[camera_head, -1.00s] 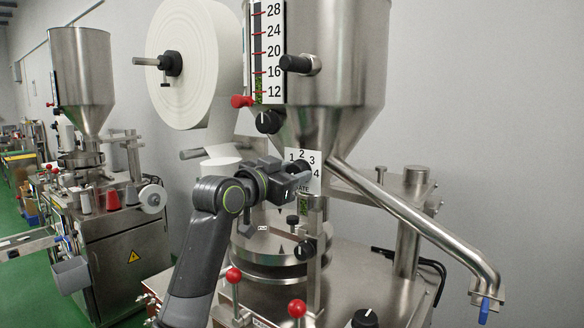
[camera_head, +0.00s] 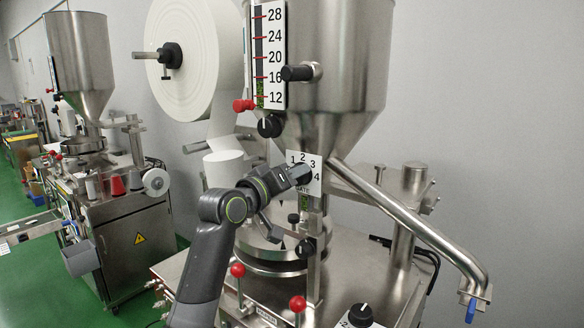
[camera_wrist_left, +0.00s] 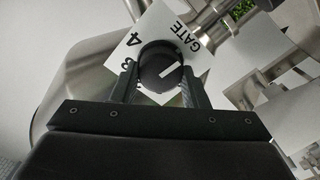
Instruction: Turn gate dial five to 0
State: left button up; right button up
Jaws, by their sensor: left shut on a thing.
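The gate dial (camera_wrist_left: 160,68) is a round black knob with a white line, on a white plate marked GATE. The plate (camera_head: 291,157) shows 1, 2, 3 and 4 in the head view; 3 and 4 show in the left wrist view. My left gripper (camera_head: 301,175) reaches the plate from the left and covers most of the dial there. In the left wrist view its two fingers (camera_wrist_left: 160,85) are shut on the dial, one on each side. The white line slants toward the right there, away from 3 and 4; the number it marks cannot be told.
A steel hopper (camera_head: 345,70) with a level scale (camera_head: 268,55) stands above the plate. Another black dial (camera_head: 269,126) sits above left. Red-balled levers (camera_head: 298,304) stand below. A slanted steel pipe (camera_head: 410,215) runs down at the right. A paper roll (camera_head: 190,60) hangs at the left.

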pick_arm(q)
jog(key=shift+n+p, duration=0.45)
jog(key=shift+n, duration=0.25)
jog(key=shift+f, duration=0.1)
jog(key=o, duration=1)
jog(key=shift+c, duration=0.2)
jog(key=b+v, duration=0.6)
jog(key=v, duration=1.1)
jog(key=shift+s+a, duration=0.15)
